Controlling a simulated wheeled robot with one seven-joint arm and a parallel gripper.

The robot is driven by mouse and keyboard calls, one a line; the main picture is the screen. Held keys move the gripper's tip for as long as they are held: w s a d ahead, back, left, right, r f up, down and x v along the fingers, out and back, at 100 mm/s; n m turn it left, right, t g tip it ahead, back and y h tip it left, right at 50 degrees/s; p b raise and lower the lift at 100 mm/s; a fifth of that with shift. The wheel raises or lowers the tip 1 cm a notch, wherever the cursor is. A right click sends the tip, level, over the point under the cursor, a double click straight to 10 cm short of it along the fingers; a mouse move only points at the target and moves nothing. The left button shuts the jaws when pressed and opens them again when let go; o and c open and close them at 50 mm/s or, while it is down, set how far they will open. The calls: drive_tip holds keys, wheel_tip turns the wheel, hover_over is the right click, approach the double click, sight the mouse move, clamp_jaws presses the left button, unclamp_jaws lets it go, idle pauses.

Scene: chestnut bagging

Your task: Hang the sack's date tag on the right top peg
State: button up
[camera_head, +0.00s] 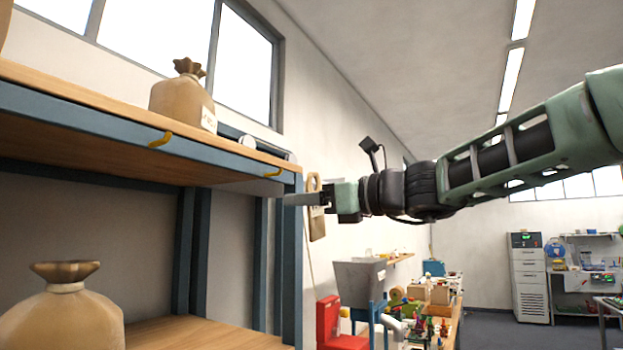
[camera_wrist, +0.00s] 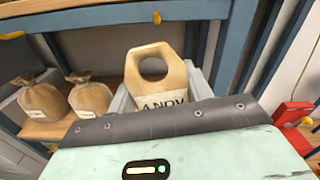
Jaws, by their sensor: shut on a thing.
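My gripper (camera_head: 302,199) is shut on the tan date tag (camera_head: 316,228), at the right end of the shelf rack. In the wrist view the tag (camera_wrist: 170,80) stands up between the grey fingers, with a large round hole and a white label reading "4 NOV". The right top peg (camera_head: 273,172) is a small yellow hook on the upper shelf's blue front beam, near its right end. In the head view the tag is right of this peg and apart from it. In the wrist view a yellow peg (camera_wrist: 157,18) shows just above the tag, apart from the hole.
Another yellow peg (camera_head: 160,139) is farther left on the same beam. A tied sack (camera_head: 178,100) with a label stands on the upper shelf, and another sack (camera_head: 62,318) is lower left. A blue post (camera_head: 289,260) rises at the rack's right end. A cluttered workbench lies beyond.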

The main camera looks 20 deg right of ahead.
sight(317, 176)
drive_tip(key=r, duration=0.2)
drive_tip(key=s+d+r, duration=0.1)
drive_tip(key=r, duration=0.1)
drive_tip(key=shift+d, duration=0.1)
drive_tip(key=x, duration=0.7)
drive_tip(key=shift+w+f, duration=0.3)
drive_tip(key=shift+f, duration=0.05)
idle(0.7)
drive_tip(key=shift+d+r+p, duration=0.1)
drive_tip(key=shift+r+p, duration=0.05)
drive_tip(key=shift+p, duration=0.5)
drive_tip(key=shift+s+p, duration=0.15)
drive_tip(key=shift+p, duration=0.5)
drive_tip(key=shift+a, duration=0.2)
drive_tip(key=shift+w+a, duration=0.2)
drive_tip(key=shift+w, duration=0.25)
drive_tip(key=shift+a, duration=0.1)
